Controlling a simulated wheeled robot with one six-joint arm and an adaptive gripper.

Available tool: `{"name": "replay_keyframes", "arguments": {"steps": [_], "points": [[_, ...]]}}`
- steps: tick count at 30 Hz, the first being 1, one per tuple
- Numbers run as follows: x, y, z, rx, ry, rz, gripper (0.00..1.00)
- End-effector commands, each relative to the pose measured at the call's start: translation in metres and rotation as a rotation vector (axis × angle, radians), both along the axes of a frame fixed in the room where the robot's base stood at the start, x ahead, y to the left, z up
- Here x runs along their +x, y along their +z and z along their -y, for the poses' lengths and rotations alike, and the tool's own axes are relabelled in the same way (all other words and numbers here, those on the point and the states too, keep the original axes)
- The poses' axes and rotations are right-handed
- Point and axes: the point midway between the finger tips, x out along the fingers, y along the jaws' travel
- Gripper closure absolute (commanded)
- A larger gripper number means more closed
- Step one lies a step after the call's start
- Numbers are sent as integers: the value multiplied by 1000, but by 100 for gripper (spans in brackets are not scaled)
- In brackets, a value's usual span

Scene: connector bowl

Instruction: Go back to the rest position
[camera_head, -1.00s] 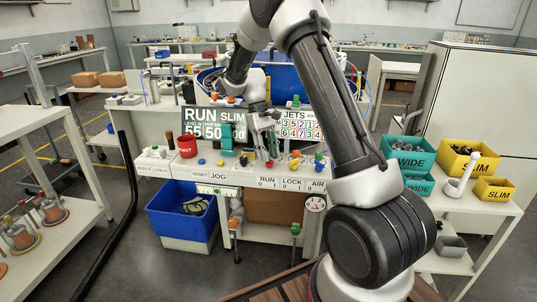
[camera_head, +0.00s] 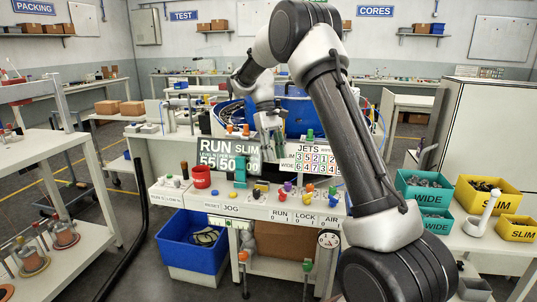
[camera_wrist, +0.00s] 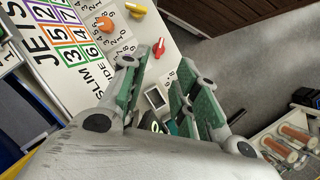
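Teal bins (camera_head: 425,193) and yellow bins (camera_head: 481,196) sit at right. A white rack (camera_head: 50,165) stands at left.

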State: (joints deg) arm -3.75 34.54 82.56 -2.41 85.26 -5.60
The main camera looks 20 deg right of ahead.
Motion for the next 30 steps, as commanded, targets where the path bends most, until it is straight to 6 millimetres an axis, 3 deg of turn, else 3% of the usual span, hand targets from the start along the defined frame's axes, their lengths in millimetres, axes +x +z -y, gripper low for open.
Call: {"name": "replay_keyframes", "arguments": {"steps": [7, 11, 14, 20, 25, 30], "points": [[7, -3, -1, -1, -11, 33, 70], [-11, -33, -1, -2, -30, 30, 70], [-42, -27, 1, 1, -48, 66, 70], [-108, 8, 6, 14, -84, 180, 70], [-179, 41, 12, 29, -114, 311, 70], [-250, 60, 18, 43, -141, 449, 70]]}}
